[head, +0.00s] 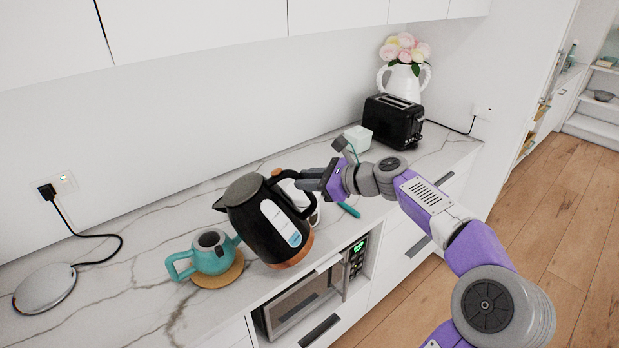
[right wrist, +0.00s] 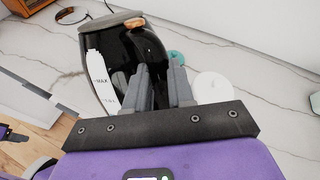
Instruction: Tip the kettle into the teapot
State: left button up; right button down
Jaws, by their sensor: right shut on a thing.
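The black kettle (head: 262,222) with a grey lid and copper base is tilted to the left above the counter. Its lip is just above the open top of the teal teapot (head: 212,258), apart from it. No stream of water can be seen. The teapot stands upright on a round wooden coaster (head: 232,275), its handle to the left. My right gripper (head: 303,180) is shut on the kettle's handle from the right. The right wrist view shows the gripper fingers (right wrist: 160,88) in front of the kettle body (right wrist: 130,60). My left gripper is out of view.
The kettle's power base (head: 45,288) lies at the far left, its cord running to a wall socket. A black toaster (head: 393,122), a white flower jug (head: 402,82) and a pale box (head: 357,138) stand at the back right. A teal item (head: 349,210) lies right of the kettle.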

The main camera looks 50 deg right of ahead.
jog(key=shift+w+a+r+g+h+p, duration=0.15)
jog(key=shift+w+a+g+h+p, duration=0.2)
jog(key=shift+p, duration=0.55)
jog(key=shift+w+a+r+n+g+h+p, duration=0.2)
jog(key=shift+r+p, duration=0.3)
jog(key=shift+p, duration=0.45)
jog(key=shift+w+a+r+n+g+h+p, duration=0.15)
jog(key=shift+r+g+p, duration=0.25)
jog(key=shift+p, duration=0.5)
jog(key=shift+w+a+r+n+g+p, duration=0.1)
jog(key=shift+w+r+n+g+p, duration=0.1)
jog(key=shift+r+p, duration=0.55)
dwell(0.6)
jog(key=shift+w+a+r+n+g+h+p, duration=0.1)
jog(key=shift+w+a+r+g+h+p, duration=0.25)
jog(key=shift+p, duration=0.9)
jog(key=shift+w+a+r+n+g+p, duration=0.2)
jog(key=shift+r+p, duration=0.3)
jog(key=shift+p, duration=0.75)
jog(key=shift+w+a+r+n+g+h+p, duration=0.15)
jog(key=shift+w+a+r+p, duration=0.2)
jog(key=shift+p, duration=0.9)
